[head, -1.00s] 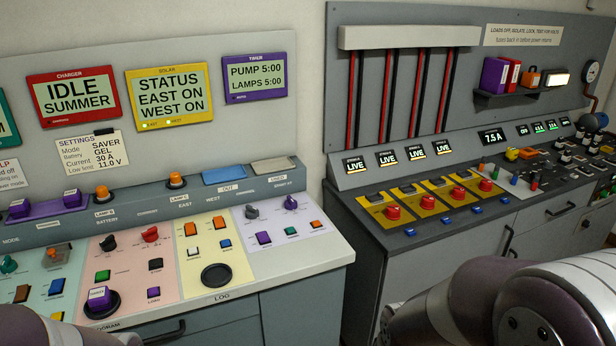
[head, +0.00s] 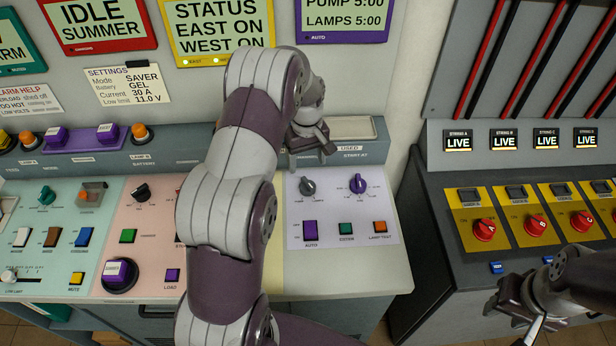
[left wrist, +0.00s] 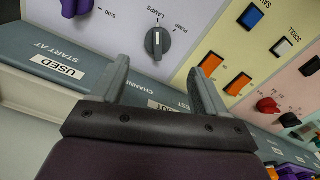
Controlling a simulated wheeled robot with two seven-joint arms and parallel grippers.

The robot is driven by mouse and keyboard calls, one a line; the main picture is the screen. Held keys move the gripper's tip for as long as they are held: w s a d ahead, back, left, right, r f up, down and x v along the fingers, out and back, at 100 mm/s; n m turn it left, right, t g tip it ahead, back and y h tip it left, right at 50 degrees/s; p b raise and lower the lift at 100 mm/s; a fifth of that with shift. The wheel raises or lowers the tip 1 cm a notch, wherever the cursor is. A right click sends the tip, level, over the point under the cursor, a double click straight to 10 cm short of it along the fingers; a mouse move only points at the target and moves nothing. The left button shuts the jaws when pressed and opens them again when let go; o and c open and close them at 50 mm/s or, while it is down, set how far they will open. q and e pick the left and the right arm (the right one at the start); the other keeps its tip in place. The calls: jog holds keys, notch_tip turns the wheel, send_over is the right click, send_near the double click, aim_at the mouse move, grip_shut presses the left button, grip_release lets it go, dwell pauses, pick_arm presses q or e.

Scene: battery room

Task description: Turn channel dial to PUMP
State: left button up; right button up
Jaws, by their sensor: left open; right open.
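The channel dial (head: 307,186) is a small dark grey knob on the pale lilac panel in the head view. It shows larger in the left wrist view (left wrist: 159,41), near the printed words LAMPS and PUMP. Its white mark seems to point towards LAMPS. My left gripper (head: 310,157) is open and empty, just behind the dial in the head view. In the left wrist view its two fingers (left wrist: 165,76) are spread to either side below the dial, apart from it. My right gripper (head: 528,314) is open at the lower right, away from the dial.
A purple knob (head: 358,183) stands close to the right of the dial. Purple, green and orange buttons lie in front. The timer screen (head: 343,18) reads PUMP 5:00, LAMPS 5:00. Red switches (head: 484,229) line the right-hand bench. My left arm hides the panel's middle.

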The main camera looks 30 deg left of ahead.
aim_at(307, 182)
pick_arm(q)
jog(key=f, duration=0.3)
jog(key=f+p, duration=0.1)
jog(key=f, duration=0.2)
jog(key=f+p, duration=0.1)
jog(key=f, duration=0.1)
jog(key=shift+w+f, duration=0.35)
jog(key=shift+f, duration=0.05)
jog(key=shift+s+f, duration=0.2)
jog(key=shift+f, duration=0.35)
jog(key=shift+w, duration=0.1)
jog(key=c, duration=1.1)
